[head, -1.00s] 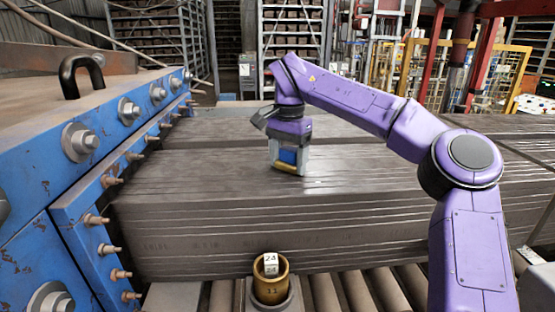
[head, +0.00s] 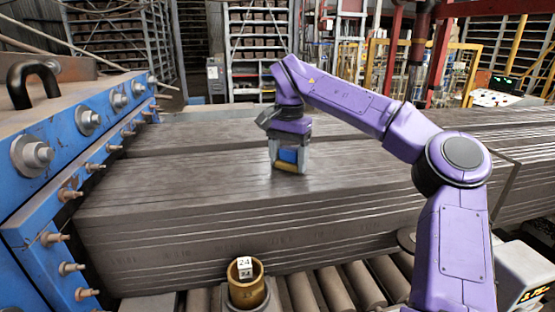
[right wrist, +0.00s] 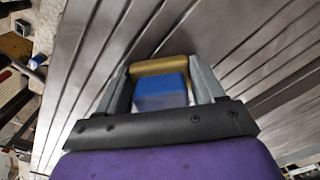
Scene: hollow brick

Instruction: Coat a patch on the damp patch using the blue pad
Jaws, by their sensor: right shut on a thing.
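My right gripper (head: 289,161) is shut on the blue pad (head: 288,156) and points down at the top of the grey clay column (head: 200,178). The pad is a blue block with a tan lower part. In the right wrist view the blue pad (right wrist: 160,92) sits between the two grey fingers, with its tan roll-like edge beyond it. The pad's underside is at or very near the clay surface; contact is hidden. A slightly shinier area of clay shows around the pad, but I cannot make out a clear damp patch. My left gripper is not in view.
A brass cup (head: 246,284) with a white numbered tag stands in front of the clay, by the rollers (head: 330,291). A blue bolted frame (head: 60,150) borders the left.

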